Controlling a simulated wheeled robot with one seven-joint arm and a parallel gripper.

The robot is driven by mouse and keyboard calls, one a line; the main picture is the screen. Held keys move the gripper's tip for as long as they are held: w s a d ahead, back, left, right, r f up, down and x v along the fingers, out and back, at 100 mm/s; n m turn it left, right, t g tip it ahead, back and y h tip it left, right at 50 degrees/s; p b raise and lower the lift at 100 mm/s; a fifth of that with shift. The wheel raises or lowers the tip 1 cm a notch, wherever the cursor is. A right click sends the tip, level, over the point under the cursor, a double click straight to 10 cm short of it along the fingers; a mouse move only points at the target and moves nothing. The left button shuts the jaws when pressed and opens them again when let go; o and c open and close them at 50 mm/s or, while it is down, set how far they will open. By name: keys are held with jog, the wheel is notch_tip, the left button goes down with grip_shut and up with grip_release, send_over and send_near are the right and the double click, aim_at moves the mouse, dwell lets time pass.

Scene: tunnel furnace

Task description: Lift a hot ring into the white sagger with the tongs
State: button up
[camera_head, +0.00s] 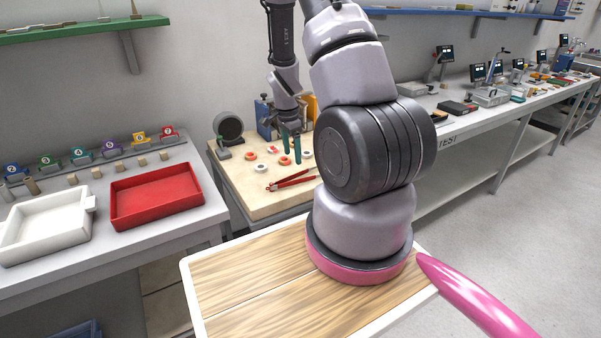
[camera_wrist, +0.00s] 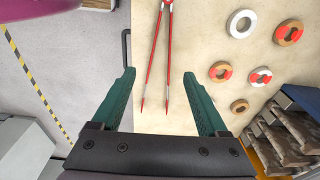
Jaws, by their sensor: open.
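Red tongs (camera_head: 292,181) lie on the pale table (camera_head: 243,191), their two legs spread in a V; they also show in the wrist view (camera_wrist: 166,60). Several rings lie flat beside them. My gripper (camera_head: 292,156) has teal fingers and is open and empty above the table. In the wrist view my gripper (camera_wrist: 159,73) has the tongs between and beyond its fingertips. A shallow white tray (camera_head: 84,233), which looks like the sagger, stands empty at left.
A red tray (camera_head: 155,221) sits beside the white one. Small numbered coloured holders (camera_head: 110,148) line the wall behind. A round dark device (camera_head: 229,127) and a blue box (camera_head: 265,115) stand at the table's back. A long bench (camera_head: 470,115) runs right.

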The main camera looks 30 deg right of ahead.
aim_at(296, 175)
jog(key=shift+w+d+f, duration=0.2)
jog(key=shift+f, duration=0.3)
jog(key=shift+d+f, duration=0.15)
jog(key=shift+f, duration=1.35)
jog(key=shift+d+f, duration=0.15)
jog(key=shift+f, duration=1.35)
jog(key=shift+d+f, duration=0.15)
jog(key=shift+f, duration=1.35)
jog(key=c, duration=0.7)
